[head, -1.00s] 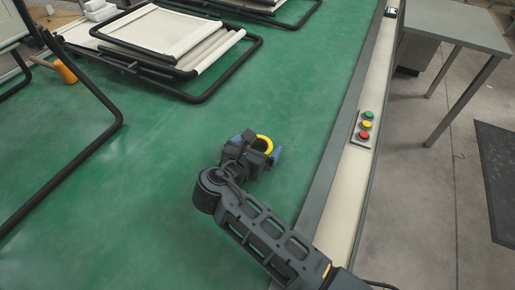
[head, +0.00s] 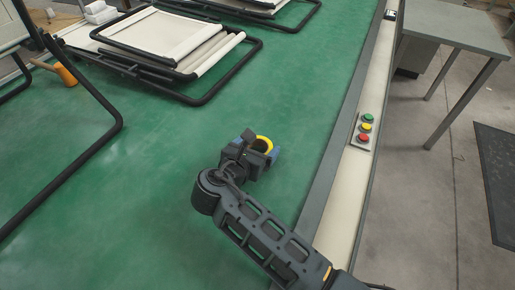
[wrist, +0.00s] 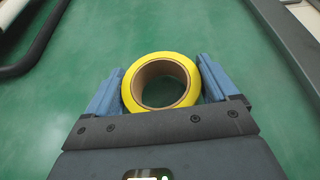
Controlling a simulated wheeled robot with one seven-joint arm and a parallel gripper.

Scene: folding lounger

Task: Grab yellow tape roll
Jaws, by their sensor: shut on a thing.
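The yellow tape roll (head: 264,141) is on the green work surface, near its right edge. In the wrist view the yellow tape roll (wrist: 184,70) shows its brown inner core and sits between the two blue fingers. My gripper (head: 262,147) is shut on the roll, with one finger on each side of its outer rim. In the wrist view my gripper (wrist: 161,88) has both fingers against the roll.
Folded loungers with black frames and cream fabric (head: 150,35) lie at the back left. A black tube frame (head: 110,150) stands at the left. A button panel (head: 364,130) is on the right rail. The surface around the gripper is clear.

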